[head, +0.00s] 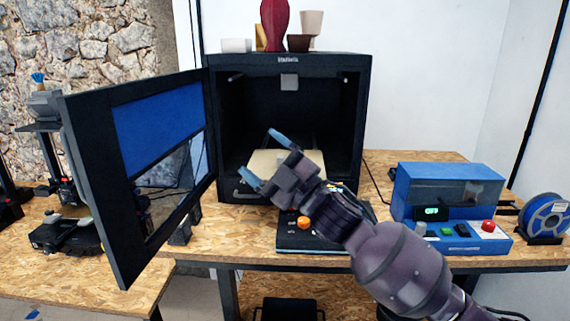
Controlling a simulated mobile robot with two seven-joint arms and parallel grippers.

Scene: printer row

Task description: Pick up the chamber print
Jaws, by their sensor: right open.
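The black enclosed printer (364,110) stands on the wooden table with its door (88,200) swung open to the left. Inside its chamber is a beige print bed (262,157). I cannot clearly make out a chamber print on the bed; my right gripper covers part of it. My right gripper (264,158), with blue fingertips, is open with nothing seen between its fingers. It appears in front of the chamber opening, over the bed in the picture; its depth is hard to tell. My left gripper is not in view.
Several cups and vases, including a red vase (275,24), stand on the printer's top. A dark panel with an orange knob (304,222) lies in front. A blue machine (447,192) and a filament spool (546,215) stand right. Another printer (66,236) stands left, beyond the door.

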